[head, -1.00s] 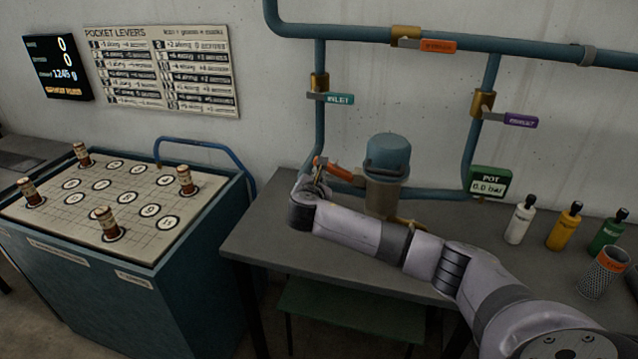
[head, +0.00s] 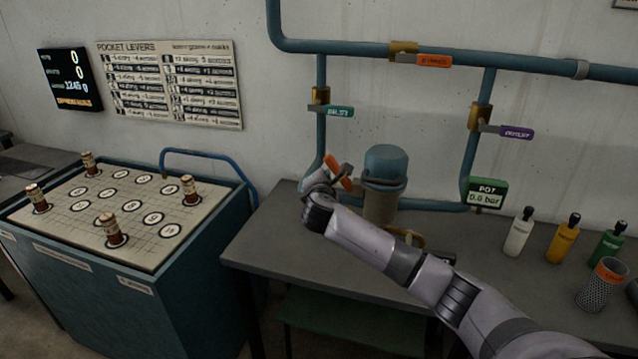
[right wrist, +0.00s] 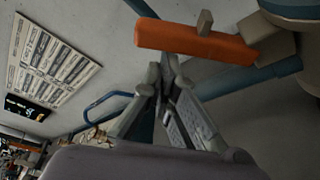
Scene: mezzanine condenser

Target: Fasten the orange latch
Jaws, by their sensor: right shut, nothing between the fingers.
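The orange latch (head: 339,172) is a short orange bar at the left side of the blue-lidded pot (head: 386,166), slanting down to the right. In the right wrist view the latch (right wrist: 190,42) is a thick orange bar with a small grey peg, its right end at a grey-brown block by the pot. My right gripper (head: 328,178) is at the latch, partly hidden by its own wrist. In the right wrist view my right gripper (right wrist: 166,72) is shut and empty, its tips just below the bar. I cannot tell whether they touch it. My left gripper is out of view.
Blue pipes with an orange-tagged valve (head: 434,60), a teal-tagged valve (head: 337,111) and a purple-tagged valve (head: 510,132) run behind the pot. Bottles (head: 564,243) and a mesh cup (head: 602,287) stand at the right. The grey bench (head: 270,240) is clear at its left.

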